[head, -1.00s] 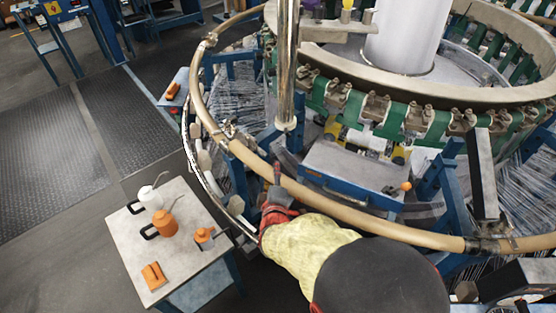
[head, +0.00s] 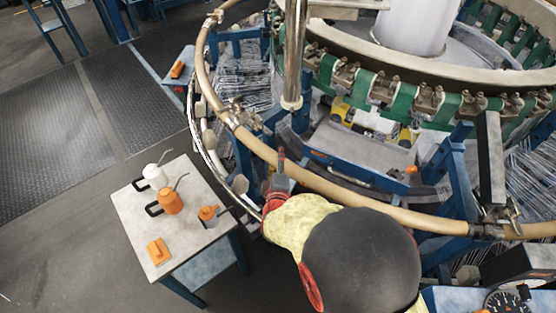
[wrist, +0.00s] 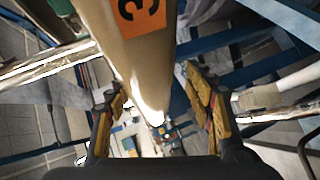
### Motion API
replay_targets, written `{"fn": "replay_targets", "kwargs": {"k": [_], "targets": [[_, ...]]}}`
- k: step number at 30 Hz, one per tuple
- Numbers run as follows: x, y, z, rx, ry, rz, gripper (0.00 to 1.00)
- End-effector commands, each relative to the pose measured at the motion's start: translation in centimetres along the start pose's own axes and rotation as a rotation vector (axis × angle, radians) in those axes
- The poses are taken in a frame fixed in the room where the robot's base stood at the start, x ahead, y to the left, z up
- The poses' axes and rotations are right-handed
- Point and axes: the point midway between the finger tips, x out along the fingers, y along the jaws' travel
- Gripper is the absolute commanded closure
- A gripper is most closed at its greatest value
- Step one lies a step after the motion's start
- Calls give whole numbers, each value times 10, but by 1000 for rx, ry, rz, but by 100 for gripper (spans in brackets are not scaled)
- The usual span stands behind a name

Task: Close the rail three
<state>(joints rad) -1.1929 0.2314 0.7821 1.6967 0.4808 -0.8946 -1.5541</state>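The rail with an orange label marked 3 (wrist: 140,15) runs through the middle of the wrist view. In the head view this tan curved rail (head: 340,192) spans the front of the loom, between a left joint (head: 238,117) and a right joint (head: 487,231). My gripper (head: 280,168) is at the rail's left half. In the wrist view my gripper (wrist: 157,112) is open, with one yellow-padded finger on each side of the rail. I cannot tell whether the pads touch it. My arm hides part of the area below the rail, and I cannot tell whether the joints are latched.
A small table (head: 197,243) with a white can (head: 155,176), an orange can (head: 170,201) and other orange items stands left of my arm. A vertical metal post (head: 294,55) rises behind the rail. A gauge (head: 506,301) is at lower right. Floor is free at far left.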

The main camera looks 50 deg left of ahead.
Motion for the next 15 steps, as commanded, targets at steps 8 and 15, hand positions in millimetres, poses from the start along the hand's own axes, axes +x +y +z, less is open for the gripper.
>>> {"fn": "replay_targets", "kwargs": {"k": [8, 15], "targets": [[0, -2, 2, 0, -3, -3, 46], [0, 1, 1, 1, -2, 1, 46]]}}
